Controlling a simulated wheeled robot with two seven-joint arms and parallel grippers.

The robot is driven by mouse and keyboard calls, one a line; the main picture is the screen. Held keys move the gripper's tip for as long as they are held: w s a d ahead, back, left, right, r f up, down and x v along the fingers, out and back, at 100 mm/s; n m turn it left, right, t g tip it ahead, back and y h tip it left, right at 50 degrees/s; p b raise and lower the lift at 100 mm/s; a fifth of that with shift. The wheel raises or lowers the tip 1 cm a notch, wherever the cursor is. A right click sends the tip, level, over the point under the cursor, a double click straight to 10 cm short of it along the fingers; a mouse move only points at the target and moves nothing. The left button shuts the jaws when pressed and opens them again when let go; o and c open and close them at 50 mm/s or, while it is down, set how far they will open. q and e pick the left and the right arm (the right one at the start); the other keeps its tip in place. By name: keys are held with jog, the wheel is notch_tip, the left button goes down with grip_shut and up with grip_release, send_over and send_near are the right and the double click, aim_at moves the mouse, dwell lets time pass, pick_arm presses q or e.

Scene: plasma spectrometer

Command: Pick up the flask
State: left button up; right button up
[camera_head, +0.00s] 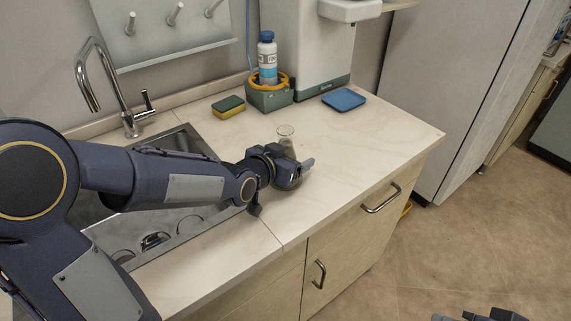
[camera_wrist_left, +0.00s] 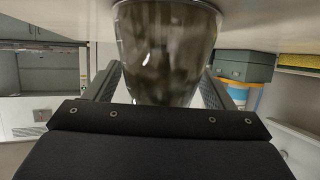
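The flask (camera_head: 286,136) is a small clear glass vessel on the counter, just behind my left gripper in the head view; its lower part is hidden by the gripper. In the left wrist view the flask (camera_wrist_left: 168,45) fills the upper middle, large and see-through, with a finger on each side. My left gripper (camera_head: 298,165) is low over the counter. Its fingers (camera_wrist_left: 163,88) are spread apart around the flask; firm contact does not show. A dark piece of my right gripper (camera_head: 492,315) shows at the bottom edge of the head view; its fingers cannot be made out.
A sink (camera_head: 190,226) with a tap (camera_head: 90,75) lies left, under my left arm. A sponge (camera_head: 228,106), a bottle (camera_head: 267,60) in a green holder (camera_head: 270,98) and a blue pad (camera_head: 344,99) stand behind. The counter (camera_head: 385,140) is clear to the right.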

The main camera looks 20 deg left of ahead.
pick_arm(q)
jog(key=c, duration=1)
jog(key=shift+r, duration=0.15)
pick_arm(e)
jog(key=shift+r, duration=0.1)
